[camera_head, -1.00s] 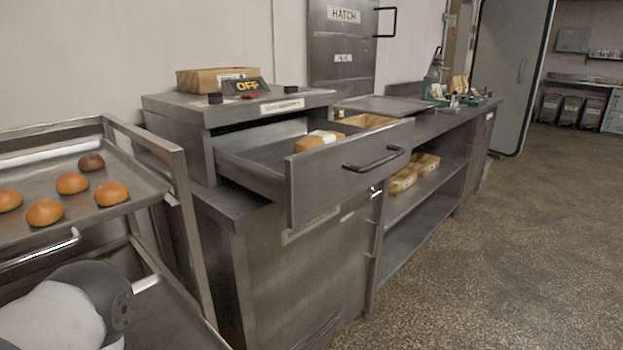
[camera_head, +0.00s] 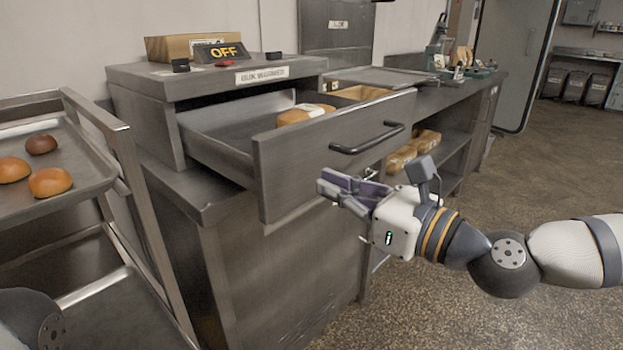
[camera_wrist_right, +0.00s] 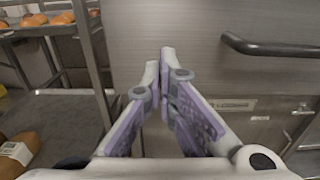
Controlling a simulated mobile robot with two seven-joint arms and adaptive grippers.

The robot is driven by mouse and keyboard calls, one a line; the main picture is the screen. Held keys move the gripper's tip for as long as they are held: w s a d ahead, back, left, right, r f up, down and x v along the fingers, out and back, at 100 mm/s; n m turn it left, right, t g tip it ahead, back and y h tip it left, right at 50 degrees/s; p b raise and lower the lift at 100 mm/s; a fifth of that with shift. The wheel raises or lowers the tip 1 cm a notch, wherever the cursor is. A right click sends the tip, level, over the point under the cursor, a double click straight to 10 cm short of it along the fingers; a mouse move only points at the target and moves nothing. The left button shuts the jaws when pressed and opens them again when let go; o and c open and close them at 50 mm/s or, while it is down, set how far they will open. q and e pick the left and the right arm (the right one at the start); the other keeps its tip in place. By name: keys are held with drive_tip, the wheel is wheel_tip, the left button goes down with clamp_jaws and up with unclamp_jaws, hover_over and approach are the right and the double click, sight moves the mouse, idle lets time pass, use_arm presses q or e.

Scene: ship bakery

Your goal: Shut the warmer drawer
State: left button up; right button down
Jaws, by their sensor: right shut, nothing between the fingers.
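The warmer drawer (camera_head: 290,158) is pulled well out of the warmer cabinet (camera_head: 215,78), and a wrapped loaf (camera_head: 300,114) lies inside it. Its front has a dark bar handle (camera_head: 367,140); the handle also shows at the upper right in the right wrist view (camera_wrist_right: 268,47). My right gripper (camera_head: 325,183) is shut and empty, just in front of the drawer front and below and left of the handle. In the right wrist view its fingertips (camera_wrist_right: 166,58) point at the drawer front; I cannot tell whether they touch. My left gripper is not in view.
A metal rack (camera_head: 128,165) with buns on its tray stands at the left, close to the cabinet. A box (camera_head: 190,43) and an OFF sign (camera_head: 220,53) sit on the warmer top. Wrapped loaves (camera_head: 400,158) lie on the shelf at right. The floor (camera_head: 480,215) at right is clear.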

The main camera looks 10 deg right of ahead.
sight(298, 175)
drive_tip(key=x, duration=0.4)
drive_tip(key=shift+w+a, duration=0.1)
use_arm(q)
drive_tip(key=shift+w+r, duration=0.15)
use_arm(e)
drive_tip(key=shift+f, duration=0.1)
